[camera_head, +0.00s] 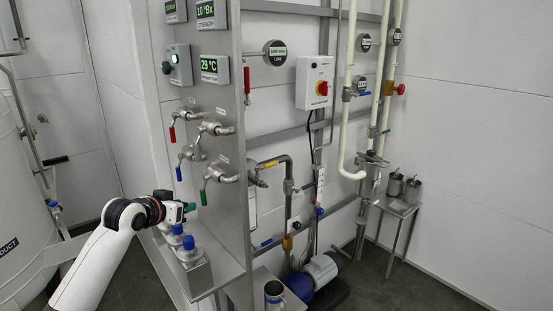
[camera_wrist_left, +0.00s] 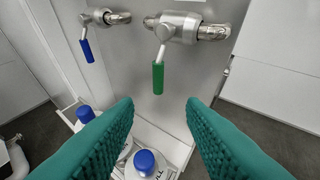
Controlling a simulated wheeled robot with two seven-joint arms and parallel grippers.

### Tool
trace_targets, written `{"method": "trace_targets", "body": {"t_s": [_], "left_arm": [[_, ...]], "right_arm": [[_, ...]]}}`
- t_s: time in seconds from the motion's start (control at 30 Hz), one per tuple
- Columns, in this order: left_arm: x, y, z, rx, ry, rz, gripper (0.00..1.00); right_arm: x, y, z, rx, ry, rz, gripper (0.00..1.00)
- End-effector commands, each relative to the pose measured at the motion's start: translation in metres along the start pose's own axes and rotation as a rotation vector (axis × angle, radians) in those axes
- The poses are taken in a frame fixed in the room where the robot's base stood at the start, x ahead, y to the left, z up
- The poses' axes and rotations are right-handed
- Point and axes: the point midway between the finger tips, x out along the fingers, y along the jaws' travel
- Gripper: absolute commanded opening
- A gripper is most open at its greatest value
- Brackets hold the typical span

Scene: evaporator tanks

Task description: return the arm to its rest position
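My left arm (camera_head: 108,245) comes in from the lower left of the head view. Its gripper (camera_head: 190,207) is in front of the steel panel, below the valve handles. In the left wrist view the two green ribbed fingers of my left gripper (camera_wrist_left: 160,108) stand wide apart with nothing between them. Beyond the fingers, the valve with the green handle (camera_wrist_left: 158,78) hangs down, apart from the fingers. The valve with the blue handle (camera_wrist_left: 87,50) is to its left. My right gripper is not in view.
Blue-capped bottles (camera_head: 189,243) stand in a tray on the ledge close below my left gripper. The panel edge, pipes (camera_head: 289,185) and a small side table (camera_head: 397,206) are to the right. A large white tank (camera_head: 22,220) stands at the left.

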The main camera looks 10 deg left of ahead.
Motion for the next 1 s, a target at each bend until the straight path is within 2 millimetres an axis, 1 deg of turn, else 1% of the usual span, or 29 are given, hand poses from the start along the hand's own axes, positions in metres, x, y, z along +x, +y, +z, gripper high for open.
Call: {"method": "trace_targets", "body": {"t_s": [0.07,0.17,0.2,0.27,0.3,0.37,0.4,0.47,0.5,0.53,0.6,0.7,0.8,1.0], "left_arm": [[0.003,-0.012,-0.020,0.010,0.031,-0.010,0.37],[0.003,-0.037,-0.065,0.039,0.103,-0.027,0.37],[0.001,-0.051,-0.089,0.053,0.142,-0.036,0.37],[-0.005,-0.073,-0.129,0.075,0.205,-0.049,0.37],[-0.013,-0.087,-0.156,0.088,0.248,-0.056,0.37],[-0.028,-0.108,-0.195,0.104,0.313,-0.065,0.37],[-0.040,-0.120,-0.220,0.111,0.356,-0.070,0.37],[-0.062,-0.139,-0.255,0.118,0.419,-0.074,0.37],[-0.078,-0.148,-0.275,0.121,0.460,-0.074,0.37],[-0.089,-0.155,-0.288,0.122,0.488,-0.073,0.37],[-0.113,-0.166,-0.312,0.121,0.541,-0.068,0.37],[-0.142,-0.176,-0.336,0.115,0.603,-0.058,0.37],[-0.167,-0.183,-0.352,0.106,0.654,-0.047,0.37],[-0.212,-0.192,-0.376,0.084,0.743,-0.022,0.37]], "right_arm": [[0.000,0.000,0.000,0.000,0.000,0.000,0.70],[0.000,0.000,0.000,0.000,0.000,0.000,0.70],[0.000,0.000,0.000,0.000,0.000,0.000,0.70],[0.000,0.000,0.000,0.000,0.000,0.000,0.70],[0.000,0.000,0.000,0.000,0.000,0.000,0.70],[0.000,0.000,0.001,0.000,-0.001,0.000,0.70],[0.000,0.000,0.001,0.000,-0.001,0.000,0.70],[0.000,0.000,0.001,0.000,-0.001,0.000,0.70],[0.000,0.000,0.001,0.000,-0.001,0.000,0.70],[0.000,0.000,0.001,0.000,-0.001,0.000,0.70],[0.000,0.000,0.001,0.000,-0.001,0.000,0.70],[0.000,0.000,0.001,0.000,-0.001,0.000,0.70],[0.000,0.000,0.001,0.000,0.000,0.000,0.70],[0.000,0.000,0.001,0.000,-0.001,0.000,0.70]]}}
